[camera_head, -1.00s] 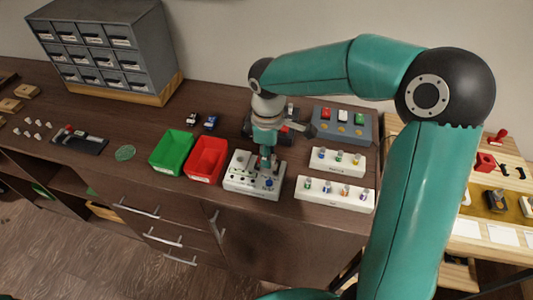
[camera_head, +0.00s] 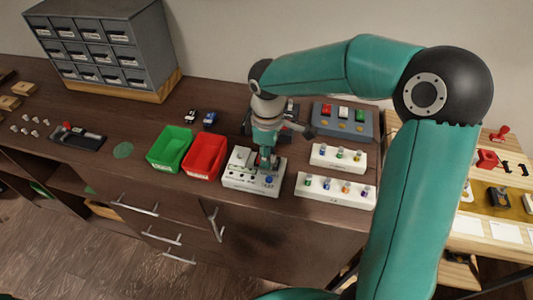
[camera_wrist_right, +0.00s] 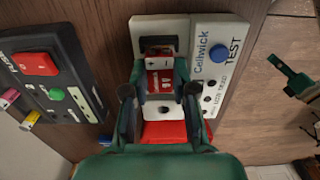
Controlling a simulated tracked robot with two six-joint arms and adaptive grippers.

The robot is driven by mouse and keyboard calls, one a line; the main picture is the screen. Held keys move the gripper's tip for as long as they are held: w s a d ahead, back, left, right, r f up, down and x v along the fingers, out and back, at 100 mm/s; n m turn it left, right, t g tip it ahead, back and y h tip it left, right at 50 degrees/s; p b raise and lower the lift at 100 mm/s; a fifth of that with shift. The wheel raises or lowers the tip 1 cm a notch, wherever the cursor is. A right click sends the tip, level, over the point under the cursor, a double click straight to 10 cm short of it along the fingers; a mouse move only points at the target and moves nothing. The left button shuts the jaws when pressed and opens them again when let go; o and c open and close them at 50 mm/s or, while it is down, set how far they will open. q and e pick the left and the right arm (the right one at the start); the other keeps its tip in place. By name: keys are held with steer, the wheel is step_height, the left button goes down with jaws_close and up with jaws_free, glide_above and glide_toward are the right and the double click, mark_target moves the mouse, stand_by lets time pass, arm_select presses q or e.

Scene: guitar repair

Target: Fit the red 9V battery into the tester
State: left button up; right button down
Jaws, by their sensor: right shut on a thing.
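The tester (camera_head: 238,181) is a white box near the table's front edge, with a blue button and dark knobs. In the right wrist view its white face (camera_wrist_right: 236,30) reads "Cellwick TEST" beside the blue button. My right gripper (camera_head: 268,163) points down over the tester's right part. In the wrist view its fingers (camera_wrist_right: 158,98) are shut on the red 9V battery (camera_wrist_right: 160,80). The battery lines up with the tester's dark slot area (camera_wrist_right: 158,43); whether it is seated I cannot tell. Teal-and-black parts (camera_wrist_right: 298,83) at the wrist view's right look like my left gripper.
A red bin (camera_head: 191,173) and a green bin (camera_head: 157,162) stand left of the tester. Two white racks with small cells (camera_head: 335,200) (camera_head: 325,164) lie to its right. A grey dock (camera_head: 360,134) is behind them. A dark device (camera_wrist_right: 75,60) sits close beside the tester.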

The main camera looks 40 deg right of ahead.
steer(key=shift+f, duration=0.25)
steer(key=c, duration=0.8)
jaws_free()
steer(key=shift+c, duration=0.2)
steer(key=o, duration=0.4)
steer(key=shift+r, duration=0.2)
steer(key=shift+r+p, duration=2.9)
steer(key=shift+r, duration=0.5)
